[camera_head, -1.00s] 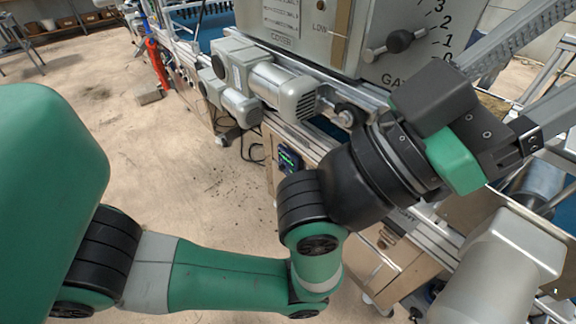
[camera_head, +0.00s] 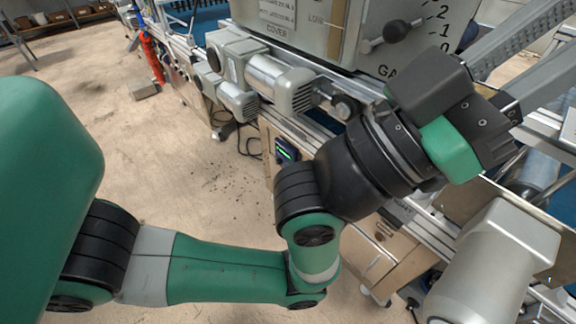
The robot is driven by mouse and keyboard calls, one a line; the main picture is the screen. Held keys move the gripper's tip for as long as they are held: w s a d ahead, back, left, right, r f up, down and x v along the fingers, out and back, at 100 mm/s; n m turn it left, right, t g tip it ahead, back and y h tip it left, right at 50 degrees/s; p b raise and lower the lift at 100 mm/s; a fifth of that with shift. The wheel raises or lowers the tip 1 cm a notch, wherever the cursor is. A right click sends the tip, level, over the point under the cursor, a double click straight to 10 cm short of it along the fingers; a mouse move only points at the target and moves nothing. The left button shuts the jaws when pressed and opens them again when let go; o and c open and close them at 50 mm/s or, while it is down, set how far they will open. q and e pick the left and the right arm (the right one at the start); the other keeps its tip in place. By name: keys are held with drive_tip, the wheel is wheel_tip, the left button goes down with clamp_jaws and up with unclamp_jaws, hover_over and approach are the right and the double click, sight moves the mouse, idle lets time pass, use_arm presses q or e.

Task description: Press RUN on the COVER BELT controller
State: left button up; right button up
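A small dark controller box with a lit green display (camera_head: 286,150) is on the front side of the machine frame, just above and left of my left arm's wrist. Its lower part is close to the wrist's outline, and its lettering and buttons are too small to read. My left gripper (camera_head: 507,125) is at the upper right, beyond the wrist, in front of the machine and well to the right of the controller. Its fingers are seen edge-on and partly hidden, so I cannot tell their opening. My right gripper is not in view.
A grey hopper box marked COVER (camera_head: 300,22) stands above, with a dial and black knob (camera_head: 396,31) beside it. Grey motors (camera_head: 282,84) stick out above the controller. Open floor (camera_head: 190,190) lies left of the machine.

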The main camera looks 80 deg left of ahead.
use_arm(q)
clamp_jaws()
idle(1.4)
